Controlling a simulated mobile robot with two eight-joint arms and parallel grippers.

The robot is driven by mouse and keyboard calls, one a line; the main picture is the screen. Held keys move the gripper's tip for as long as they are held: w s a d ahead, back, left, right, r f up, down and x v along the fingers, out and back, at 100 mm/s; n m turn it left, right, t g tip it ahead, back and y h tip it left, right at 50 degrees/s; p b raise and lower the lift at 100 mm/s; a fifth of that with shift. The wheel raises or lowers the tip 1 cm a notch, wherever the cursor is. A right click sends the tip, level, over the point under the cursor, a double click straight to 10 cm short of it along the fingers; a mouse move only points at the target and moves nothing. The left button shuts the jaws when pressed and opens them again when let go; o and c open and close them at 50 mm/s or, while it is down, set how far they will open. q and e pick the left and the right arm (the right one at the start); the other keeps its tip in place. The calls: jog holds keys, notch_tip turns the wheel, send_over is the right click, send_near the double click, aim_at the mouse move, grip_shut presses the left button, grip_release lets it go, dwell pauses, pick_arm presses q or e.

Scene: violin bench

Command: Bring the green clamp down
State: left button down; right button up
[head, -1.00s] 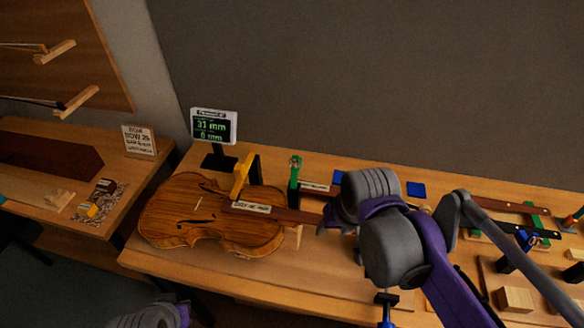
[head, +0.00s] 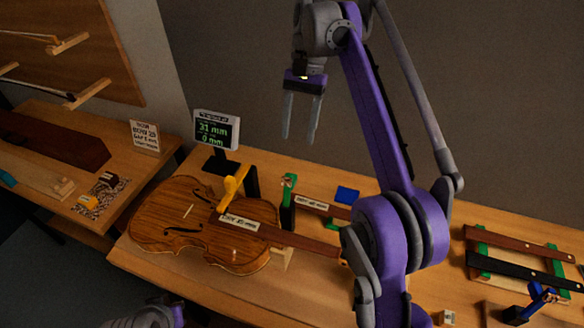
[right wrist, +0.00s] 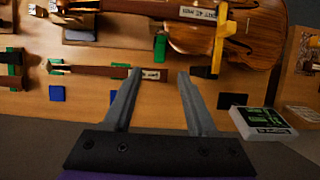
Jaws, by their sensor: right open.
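The green clamp (head: 288,203) stands upright on the bench just behind the violin's neck. In the right wrist view the green clamp (right wrist: 160,47) shows beyond the fingertips. The violin (head: 185,228) lies on the bench with a labelled fingerboard. A yellow clamp (head: 233,182) stands over the violin's body. My right gripper (head: 301,140) is open and empty, raised high above the green clamp with its fingers pointing down. In the right wrist view the gripper (right wrist: 160,74) has nothing between its fingers.
A small display (head: 215,130) behind the violin reads 31 mm and 0 mm. A second labelled fingerboard (head: 318,206) and a blue block (head: 347,195) lie behind the neck. Fingerboards on a green-ended rack (head: 520,262) lie at the right.

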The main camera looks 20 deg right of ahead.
aim_at(290, 187)
jog(key=b+x, duration=0.2)
jog(key=x, duration=0.7)
jog(key=shift+s+a+f+b, duration=0.1)
jog(key=shift+s+f+b, duration=0.1)
jog(key=shift+f+b, duration=0.1)
jog(key=shift+s+a+f, duration=0.1)
jog(key=shift+f, duration=0.35)
pick_arm(q)
jog(key=f, duration=0.2)
jog(key=s+f, duration=0.1)
jog(key=shift+s+f, duration=0.2)
jog(key=shift+f, duration=0.2)
pick_arm(e)
grip_shut()
